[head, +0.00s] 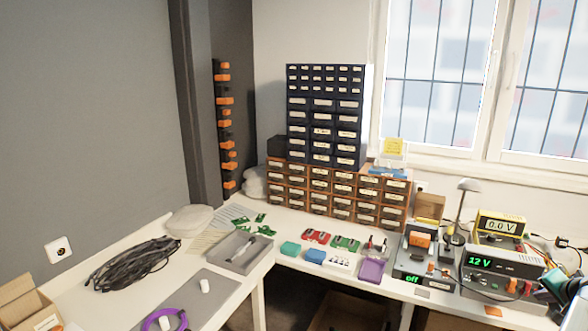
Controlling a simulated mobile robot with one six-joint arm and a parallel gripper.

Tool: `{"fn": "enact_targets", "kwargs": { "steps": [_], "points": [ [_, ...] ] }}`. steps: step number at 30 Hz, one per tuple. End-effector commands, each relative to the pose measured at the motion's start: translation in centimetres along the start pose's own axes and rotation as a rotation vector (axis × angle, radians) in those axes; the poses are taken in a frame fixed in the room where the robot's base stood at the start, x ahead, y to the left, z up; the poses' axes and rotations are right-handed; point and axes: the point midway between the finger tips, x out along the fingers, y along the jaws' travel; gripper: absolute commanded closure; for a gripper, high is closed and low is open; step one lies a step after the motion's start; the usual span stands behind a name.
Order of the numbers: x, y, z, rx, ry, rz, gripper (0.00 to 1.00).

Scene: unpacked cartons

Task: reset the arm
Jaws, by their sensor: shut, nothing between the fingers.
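Neither my arm nor my gripper can be made out in the head view. The view shows an L-shaped white workbench (105,277) in a room corner, with electronics parts and instruments on it.
Dark drawer cabinets (325,118) stand on orange-brown drawers (311,191) at the back. A black cable bundle (131,264), a grey tray (239,252) and a purple ring (163,319) lie left. A power supply (501,268) and a lamp (466,187) stand right, below the window.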

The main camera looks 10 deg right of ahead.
Motion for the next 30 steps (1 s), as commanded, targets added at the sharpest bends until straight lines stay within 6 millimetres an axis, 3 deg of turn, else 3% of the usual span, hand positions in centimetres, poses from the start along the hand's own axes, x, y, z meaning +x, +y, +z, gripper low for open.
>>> {"fn": "enact_targets", "kwargs": {
  "steps": [11,17,20,23,30],
  "points": [
    [2.8,-1.2,4.8,-0.036,-0.073,0.008,1.00],
    [5.0,-2.4,9.1,-0.071,-0.138,0.014,1.00],
    [6.3,-3.1,12.2,-0.097,-0.181,0.019,1.00],
    [7.9,-4.0,16.4,-0.133,-0.240,0.026,1.00],
    [10.9,-5.6,28.0,-0.239,-0.399,0.052,1.00]
  ]
}}
